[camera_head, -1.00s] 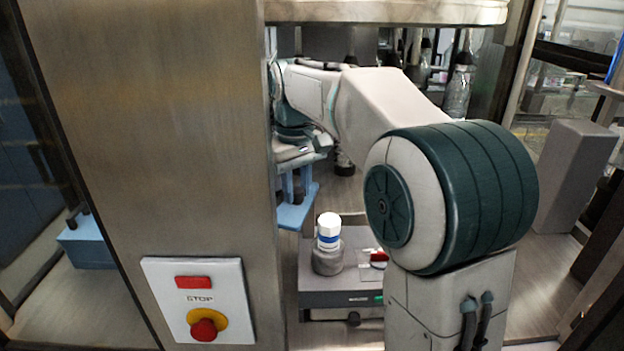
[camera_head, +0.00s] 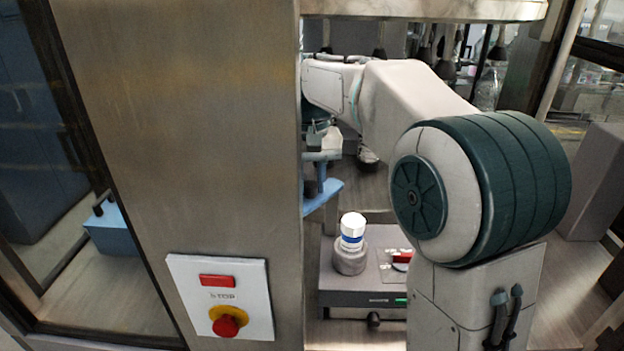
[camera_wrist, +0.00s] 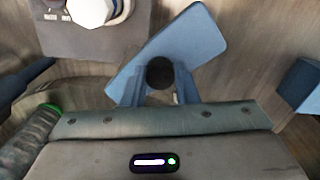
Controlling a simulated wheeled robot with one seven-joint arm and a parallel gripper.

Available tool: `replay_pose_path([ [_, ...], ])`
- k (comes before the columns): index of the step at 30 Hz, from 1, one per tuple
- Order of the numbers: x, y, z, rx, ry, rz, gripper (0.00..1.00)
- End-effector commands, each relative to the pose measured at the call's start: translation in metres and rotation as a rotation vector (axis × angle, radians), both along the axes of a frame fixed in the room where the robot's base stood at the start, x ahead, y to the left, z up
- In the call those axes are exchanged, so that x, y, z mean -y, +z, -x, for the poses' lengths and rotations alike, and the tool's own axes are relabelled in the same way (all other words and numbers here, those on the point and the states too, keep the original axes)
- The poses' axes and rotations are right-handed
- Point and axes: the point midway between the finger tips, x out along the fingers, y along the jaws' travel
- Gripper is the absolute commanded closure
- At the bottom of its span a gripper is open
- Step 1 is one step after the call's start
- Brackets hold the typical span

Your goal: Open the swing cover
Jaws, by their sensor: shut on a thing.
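A flat blue panel, which looks like the swing cover (camera_wrist: 195,38), lies slanted under my gripper (camera_wrist: 158,82) in the wrist view. A round black knob (camera_wrist: 160,73) stands up from it, and my gripper's two blue fingers are shut on this knob. In the head view, the cover (camera_head: 324,194) shows beside the steel column's edge, behind and left of the grey machine. My gripper (camera_head: 314,178) is above it, partly hidden by the column. The cover's hinge cannot be made out.
A grey machine (camera_head: 335,298) carries a white-capped bottle (camera_head: 352,236) in a round holder. A blue block (camera_head: 112,236) with a black handle is at far left.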

Motion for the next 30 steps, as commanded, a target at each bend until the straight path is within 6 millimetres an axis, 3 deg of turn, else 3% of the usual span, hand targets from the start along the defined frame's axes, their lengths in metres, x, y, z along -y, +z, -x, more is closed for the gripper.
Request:
replay_pose_path([
  [6,0.000,0.001,0.000,0.002,0.001,0.000,1.00],
  [7,0.000,0.001,0.000,0.002,0.001,0.000,0.65],
  [9,0.000,0.001,0.000,0.002,0.001,0.000,0.51],
  [20,0.001,0.005,-0.001,0.003,0.000,-0.001,0.51],
  [23,0.001,0.015,-0.001,0.005,0.000,-0.002,0.51],
  [30,0.000,0.060,-0.001,0.006,0.000,-0.002,0.51],
])
